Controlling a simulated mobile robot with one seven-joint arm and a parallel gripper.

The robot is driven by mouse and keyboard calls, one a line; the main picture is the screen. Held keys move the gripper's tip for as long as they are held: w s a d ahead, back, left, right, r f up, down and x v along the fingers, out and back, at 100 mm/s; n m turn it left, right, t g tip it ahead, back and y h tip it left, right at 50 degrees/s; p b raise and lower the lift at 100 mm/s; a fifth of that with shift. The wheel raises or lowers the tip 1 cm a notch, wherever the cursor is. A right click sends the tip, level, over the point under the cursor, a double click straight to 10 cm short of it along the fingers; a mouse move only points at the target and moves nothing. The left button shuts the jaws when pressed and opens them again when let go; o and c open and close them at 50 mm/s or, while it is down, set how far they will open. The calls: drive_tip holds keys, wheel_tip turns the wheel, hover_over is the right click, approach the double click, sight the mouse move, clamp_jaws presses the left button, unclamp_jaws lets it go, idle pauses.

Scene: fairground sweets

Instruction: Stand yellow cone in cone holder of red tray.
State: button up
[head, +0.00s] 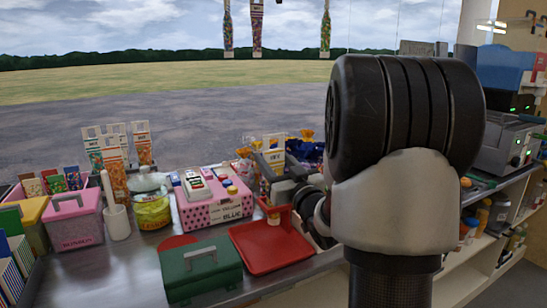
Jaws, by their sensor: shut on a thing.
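The yellow cone (269,171), a tall narrow cone with a pale labelled top, stands roughly upright in the head view. My gripper (279,185) is shut on it around its middle, partly hiding it. The red tray (262,254) lies on the counter below. A small pale yellow piece (273,216) shows under my gripper at the tray's back edge; it looks like the cone's lower end. The cone holder is not clearly visible there, so I cannot tell whether the cone is inside it or just above it.
A green box (201,270) sits left of the tray. Behind it are a pink spotted box (212,212), a yellow jar (152,211) and a white mortar (118,223).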

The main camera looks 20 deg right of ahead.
drive_tip(key=shift+f, duration=1.05)
drive_tip(key=o, duration=1.6)
drive_tip(key=shift+s+d+r, duration=0.1)
drive_tip(key=shift+s+r, duration=0.25)
drive_tip(key=shift+s, duration=0.65)
drive_tip(key=shift+s+a+r, duration=0.1)
drive_tip(key=shift+s+r, duration=0.2)
drive_tip(key=shift+s, duration=0.75)
drive_tip(key=shift+s+d+r, duration=0.1)
drive_tip(key=shift+s+r, duration=0.25)
drive_tip(key=shift+s, duration=0.65)
